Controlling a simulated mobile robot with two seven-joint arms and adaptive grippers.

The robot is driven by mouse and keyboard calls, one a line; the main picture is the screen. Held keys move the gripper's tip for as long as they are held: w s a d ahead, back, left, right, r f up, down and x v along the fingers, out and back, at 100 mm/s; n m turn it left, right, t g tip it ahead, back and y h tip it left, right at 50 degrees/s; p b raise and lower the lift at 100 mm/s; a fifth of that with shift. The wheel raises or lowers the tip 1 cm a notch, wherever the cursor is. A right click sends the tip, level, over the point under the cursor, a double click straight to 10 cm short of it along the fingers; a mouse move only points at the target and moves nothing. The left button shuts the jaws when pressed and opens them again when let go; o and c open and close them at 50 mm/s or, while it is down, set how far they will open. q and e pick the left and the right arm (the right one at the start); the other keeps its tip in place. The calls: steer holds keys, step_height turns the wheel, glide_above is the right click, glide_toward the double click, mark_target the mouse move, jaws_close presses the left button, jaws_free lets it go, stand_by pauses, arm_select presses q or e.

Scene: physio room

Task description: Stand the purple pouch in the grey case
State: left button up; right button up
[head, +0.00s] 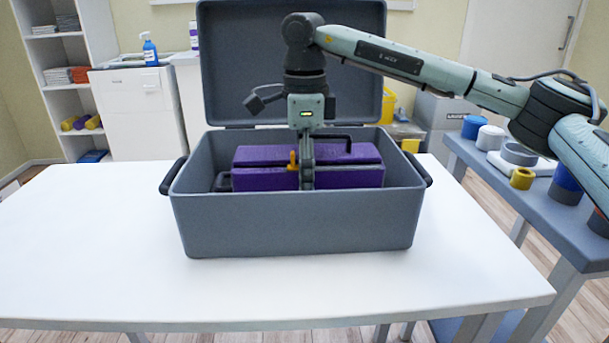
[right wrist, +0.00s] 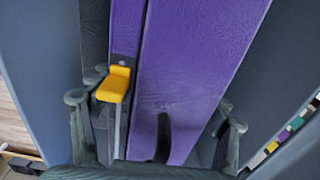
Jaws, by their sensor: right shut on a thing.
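The grey case (head: 295,226) stands open on the white table, its lid (head: 292,60) raised at the back. The purple pouch (head: 260,180) is inside the case walls, its long side running left to right. It has a dark seam, a yellow tab and a black handle (head: 336,138). Its underside is hidden by the case's front wall, so I cannot tell whether it touches the floor. My right gripper (head: 307,178) points down into the case, shut on the pouch. In the right wrist view the fingers (right wrist: 155,125) lie on either side of the purple pouch (right wrist: 200,60). My left gripper is not in view.
A dark item (head: 222,182) lies in the case left of the pouch. The white table (head: 90,240) is bare around the case. A side table (head: 560,185) at right holds rolls of tape and cups beneath my right arm. Shelves (head: 60,75) stand at the back left.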

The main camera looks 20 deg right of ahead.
steer(key=shift+f, duration=0.1)
steer(key=o, duration=1.4)
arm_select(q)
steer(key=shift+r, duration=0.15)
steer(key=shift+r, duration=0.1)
arm_select(e)
step_height(320, 180, up, 12)
steer(key=shift+f, duration=0.25)
steer(key=shift+r, duration=0.4)
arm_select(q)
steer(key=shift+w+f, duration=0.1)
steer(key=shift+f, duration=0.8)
